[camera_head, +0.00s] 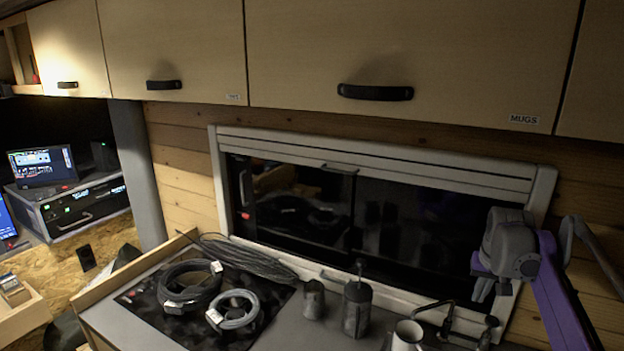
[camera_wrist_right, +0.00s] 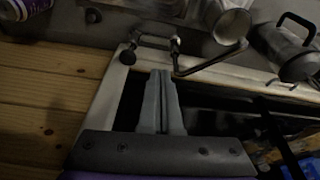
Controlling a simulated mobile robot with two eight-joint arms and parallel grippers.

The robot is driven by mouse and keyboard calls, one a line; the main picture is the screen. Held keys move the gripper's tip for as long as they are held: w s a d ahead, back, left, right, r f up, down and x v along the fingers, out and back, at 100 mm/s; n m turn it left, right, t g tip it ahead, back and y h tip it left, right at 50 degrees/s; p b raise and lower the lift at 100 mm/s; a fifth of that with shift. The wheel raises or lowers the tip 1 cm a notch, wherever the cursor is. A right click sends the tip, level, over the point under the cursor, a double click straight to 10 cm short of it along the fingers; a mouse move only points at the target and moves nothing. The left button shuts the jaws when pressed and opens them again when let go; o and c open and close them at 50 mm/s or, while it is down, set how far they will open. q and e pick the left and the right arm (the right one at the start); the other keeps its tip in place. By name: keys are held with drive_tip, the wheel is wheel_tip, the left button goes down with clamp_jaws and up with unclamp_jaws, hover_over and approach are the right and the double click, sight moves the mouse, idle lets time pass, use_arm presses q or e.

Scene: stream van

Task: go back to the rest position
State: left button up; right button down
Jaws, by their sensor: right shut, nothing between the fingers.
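My right arm comes in from the right in the head view, with purple and grey links. My right gripper (camera_head: 503,287) points down in front of the window, above the right part of the counter. Its two grey fingers are together in the right wrist view (camera_wrist_right: 160,76), with nothing between them. My left gripper is in neither view.
The counter (camera_head: 270,330) holds coiled cables (camera_head: 188,285), dark containers (camera_head: 357,308), a metal mug (camera_head: 407,335) and a faucet (camera_head: 449,322). The window (camera_head: 380,210) is behind. Wooden cabinets (camera_head: 400,50) with black handles hang above, one labelled MUGS.

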drive_tip(key=s+a+n, duration=0.1)
drive_tip(key=s+a, duration=0.5)
drive_tip(key=a, duration=0.3)
drive_tip(key=s+a+f+n+t, duration=0.1)
drive_tip(key=s+a+f, duration=0.3)
drive_tip(key=s, duration=0.3)
drive_tip(key=s+a+f+n+t, duration=0.1)
drive_tip(key=s+a+f, duration=0.4)
drive_tip(key=s, duration=0.1)
drive_tip(key=s+a+f+n+t+y, duration=0.1)
drive_tip(key=s+a+f, duration=0.3)
drive_tip(key=s, duration=0.3)
drive_tip(key=shift+s+a+f+n, duration=0.3)
drive_tip(key=shift+a+f, duration=0.1)
drive_tip(key=shift+f, duration=0.3)
